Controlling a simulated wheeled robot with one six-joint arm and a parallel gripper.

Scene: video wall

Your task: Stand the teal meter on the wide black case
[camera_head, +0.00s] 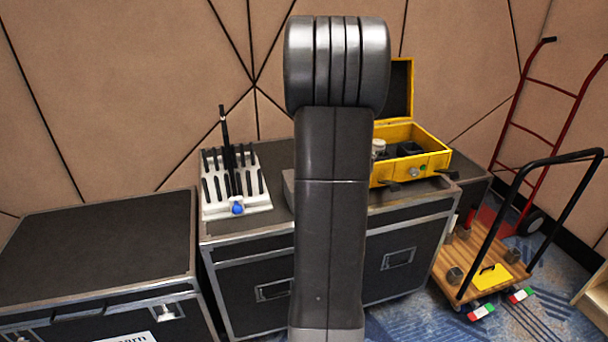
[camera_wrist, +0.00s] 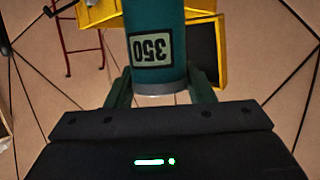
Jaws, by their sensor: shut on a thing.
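The teal meter (camera_wrist: 158,45), a cylinder with a "350" label that reads upside down, shows in the wrist view. My gripper (camera_wrist: 160,88) is shut on it, with one finger on each side. In the head view my arm hides the gripper and the meter. A black case with metal edges (camera_head: 100,240) stands at the left with a bare top. Another black case (camera_head: 265,290) stands in the middle, partly behind my arm. I cannot tell which of the two is the wide one.
On the middle case stand a white rack (camera_head: 240,205) with several black sticks and an open yellow box (camera_head: 425,150) with items inside. A wooden cart (camera_head: 480,255) with a black handle and a red hand truck (camera_head: 535,120) are at the right. A wall rises behind.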

